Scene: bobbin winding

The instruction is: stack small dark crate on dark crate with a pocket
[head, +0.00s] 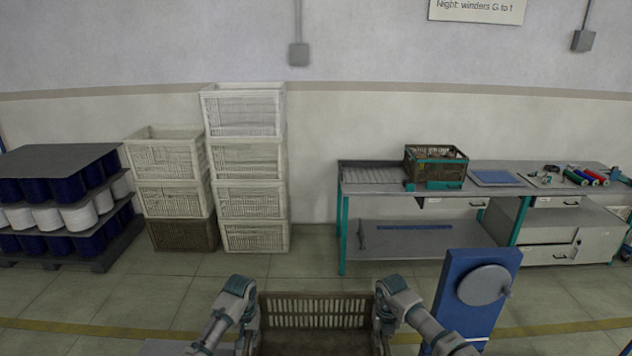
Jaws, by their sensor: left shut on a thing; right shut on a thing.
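A small dark crate (315,312) with a slotted wall is at the bottom middle of the head view, held between my two grippers. My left gripper (250,316) is shut on its left side and my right gripper (383,316) is shut on its right side. The crate's lower part is cut off by the picture's edge. A dark crate with a teal pocket (436,158) on its front stands on the bench ahead and to the right, apart from the held crate. Its open top shows some contents, too small to tell.
The grey bench (385,188) has teal legs, a blue mat (497,178) and coloured spools (588,176). A blue stand with a grey disc (483,285) is close at right. Pale crates (250,158) are stacked at left, beside a spool pallet (70,205). Floor ahead is clear.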

